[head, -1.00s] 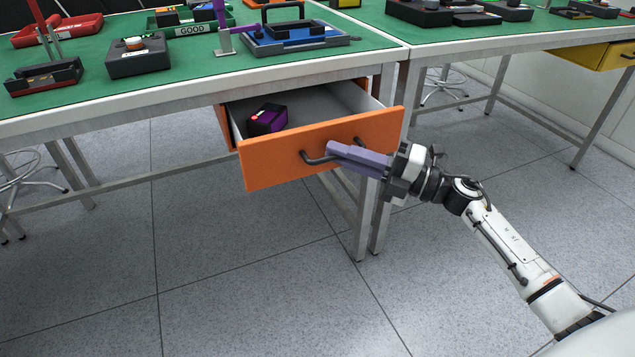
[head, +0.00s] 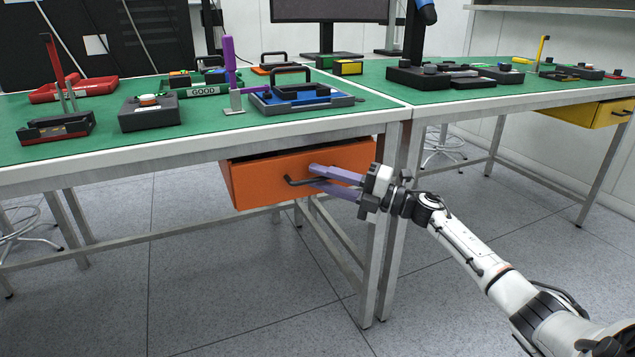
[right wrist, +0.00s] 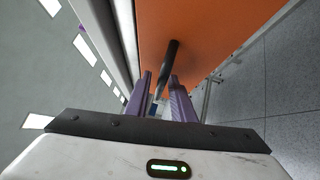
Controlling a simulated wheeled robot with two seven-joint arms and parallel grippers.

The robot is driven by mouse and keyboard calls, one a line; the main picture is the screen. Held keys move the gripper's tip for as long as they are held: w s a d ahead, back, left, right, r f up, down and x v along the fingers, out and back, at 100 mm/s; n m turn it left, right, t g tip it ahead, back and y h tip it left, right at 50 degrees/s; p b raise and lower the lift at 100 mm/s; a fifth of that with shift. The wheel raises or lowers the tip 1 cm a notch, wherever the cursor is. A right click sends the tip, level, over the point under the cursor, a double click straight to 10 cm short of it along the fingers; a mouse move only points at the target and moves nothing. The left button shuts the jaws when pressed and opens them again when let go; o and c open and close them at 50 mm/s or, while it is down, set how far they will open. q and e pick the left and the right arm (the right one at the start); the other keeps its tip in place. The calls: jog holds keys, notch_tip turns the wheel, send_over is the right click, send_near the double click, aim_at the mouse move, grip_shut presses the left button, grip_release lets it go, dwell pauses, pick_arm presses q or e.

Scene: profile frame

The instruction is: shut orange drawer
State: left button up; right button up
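The orange drawer (head: 262,183) is under the green-topped table in the head view. Its front stands a little out from the table frame, with a narrow dark gap along the top; its inside is hidden. Its dark bar handle (head: 298,182) is on the front. My right gripper (head: 312,175) is at the handle's right part, its two purple fingers apart, one above the bar and one lower. In the right wrist view the handle (right wrist: 170,62) runs toward the gap between the spread fingers (right wrist: 161,85), with the orange front beyond. My left gripper is not in view.
The green table (head: 225,131) above carries trays, a black box with a button (head: 148,112) and a blue tray (head: 300,103). A table leg (head: 371,250) stands close below my right gripper. A yellow drawer (head: 595,115) is at the far right. The floor in front is clear.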

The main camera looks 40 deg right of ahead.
jog(key=shift+o, duration=0.3)
jog(key=shift+a, duration=0.1)
pick_arm(q)
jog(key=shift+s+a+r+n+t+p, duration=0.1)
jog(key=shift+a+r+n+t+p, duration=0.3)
jog(key=shift+p, duration=0.45)
pick_arm(e)
jog(key=v, duration=1)
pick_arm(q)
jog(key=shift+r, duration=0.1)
pick_arm(e)
jog(key=shift+s, duration=0.1)
